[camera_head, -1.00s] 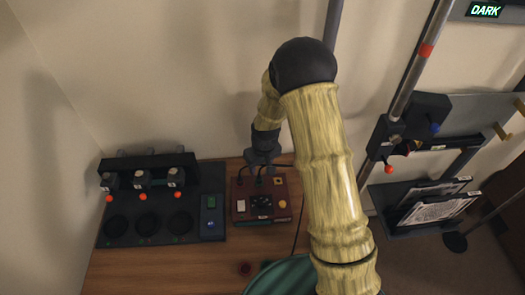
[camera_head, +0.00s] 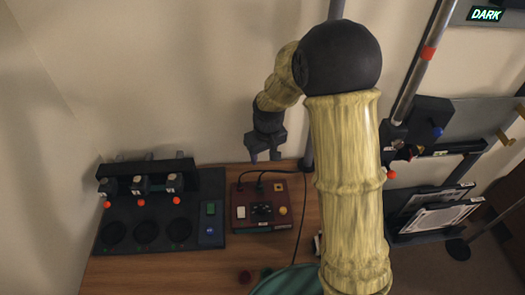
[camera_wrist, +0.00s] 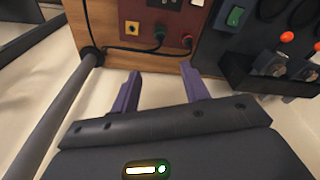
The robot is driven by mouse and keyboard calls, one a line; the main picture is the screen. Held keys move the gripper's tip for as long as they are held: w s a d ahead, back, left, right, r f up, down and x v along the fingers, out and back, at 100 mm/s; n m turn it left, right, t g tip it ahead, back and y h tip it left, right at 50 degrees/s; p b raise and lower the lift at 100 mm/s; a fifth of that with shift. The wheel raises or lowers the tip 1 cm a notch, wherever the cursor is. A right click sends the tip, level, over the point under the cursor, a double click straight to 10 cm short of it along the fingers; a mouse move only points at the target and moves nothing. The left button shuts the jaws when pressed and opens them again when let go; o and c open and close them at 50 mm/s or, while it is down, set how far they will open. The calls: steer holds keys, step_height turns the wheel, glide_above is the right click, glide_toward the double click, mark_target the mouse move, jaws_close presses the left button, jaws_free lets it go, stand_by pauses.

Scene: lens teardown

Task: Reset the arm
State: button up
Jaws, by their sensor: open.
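My gripper (camera_head: 264,158) hangs at the end of my bent arm, above the back edge of the wooden bench and close to the wall. Its two fingers point down, stand apart and hold nothing. In the wrist view, the gripper (camera_wrist: 160,84) shows two purple fingers spread apart with an empty gap between them. A red control box (camera_head: 240,222) with a dial and buttons sits on the bench just below and in front of the gripper; it also shows in the wrist view (camera_wrist: 180,38). The fingers do not touch it.
A black station (camera_head: 205,186) with several round wells and red-tipped units stands at left. A grey pole (camera_wrist: 50,110) rises beside the gripper. A slotted rack (camera_head: 415,236) and a sloping rail (camera_head: 418,72) are at right. Cables run behind the red box. A green round object (camera_head: 290,281) is partly hidden.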

steer(key=s+d+r+m, duration=0.2)
steer(key=s+d, duration=0.3)
steer(key=s, duration=0.3)
steer(key=s+d+r+m+t, duration=0.1)
steer(key=s+d+r+m, duration=0.1)
steer(key=s, duration=0.7)
steer(key=d+r, duration=0.1)
steer(key=d, duration=0.1)
steer(key=shift+s+d+r+m+h, duration=0.2)
steer(key=shift+s+d+m+h, duration=0.1)
steer(key=shift+d+h, duration=0.1)
steer(key=shift+w, duration=0.1)
steer(key=shift+c, duration=1)
steer(key=shift+a, duration=0.1)
